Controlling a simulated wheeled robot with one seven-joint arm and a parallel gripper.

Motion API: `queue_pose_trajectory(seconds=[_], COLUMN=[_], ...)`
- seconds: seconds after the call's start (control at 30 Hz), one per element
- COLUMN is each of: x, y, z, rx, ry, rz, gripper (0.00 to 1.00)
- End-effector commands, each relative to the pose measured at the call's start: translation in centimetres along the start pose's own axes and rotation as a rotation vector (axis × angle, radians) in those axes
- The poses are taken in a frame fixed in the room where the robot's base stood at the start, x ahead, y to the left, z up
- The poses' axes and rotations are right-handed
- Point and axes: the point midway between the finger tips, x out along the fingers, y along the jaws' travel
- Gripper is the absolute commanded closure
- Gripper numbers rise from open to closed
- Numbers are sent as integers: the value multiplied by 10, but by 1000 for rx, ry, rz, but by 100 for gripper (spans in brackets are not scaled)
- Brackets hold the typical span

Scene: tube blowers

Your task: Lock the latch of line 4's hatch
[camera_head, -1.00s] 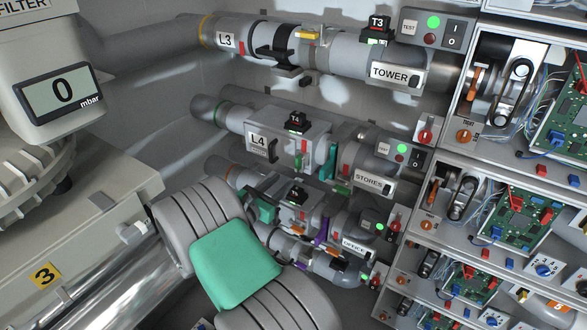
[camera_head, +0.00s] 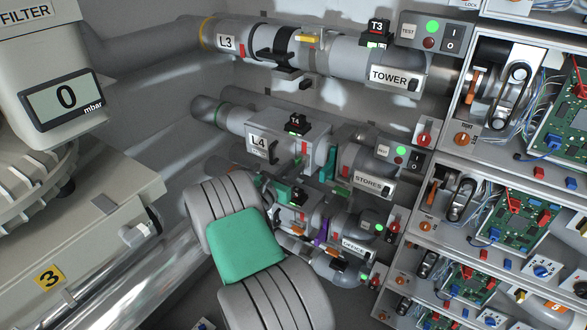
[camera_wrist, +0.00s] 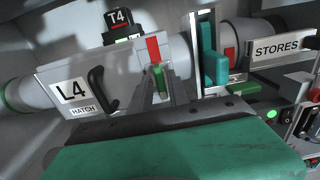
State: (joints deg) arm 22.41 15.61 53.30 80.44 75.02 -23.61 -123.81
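Line 4's hatch (camera_head: 284,146) is a grey box on the pipe, with an L4 label and a black handle (camera_wrist: 96,90). In the wrist view, the box (camera_wrist: 120,75) also carries a HATCH label. Its lid looks shut. A small green latch (camera_wrist: 158,78) sits at the box's right end, below a red mark (camera_wrist: 153,49). My gripper (camera_wrist: 160,84) has its narrow grey fingers at the latch, one on each side of it in the picture. Whether they touch or grip it, I cannot tell. In the head view my arm hides the gripper.
A teal gate handle (camera_wrist: 213,55) stands just right of the latch, by the STORES label (camera_wrist: 277,50). A black T4 block (camera_wrist: 122,25) sits on top. Line 3's pipe (camera_head: 345,55) runs above; more pipes lie below. Open electronics shelves (camera_head: 500,210) stand at right.

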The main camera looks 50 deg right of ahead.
Motion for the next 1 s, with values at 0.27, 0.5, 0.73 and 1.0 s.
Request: queue_pose_trajectory(seconds=[0.27,0.5,0.73,1.0], x=[0,0,0,0], y=[0,0,0,0], z=[0,0,0,-1], rx=[0,0,4,77], ry=[0,0,1,0], rz=[0,0,0,0], gripper=[100,100,100,100])
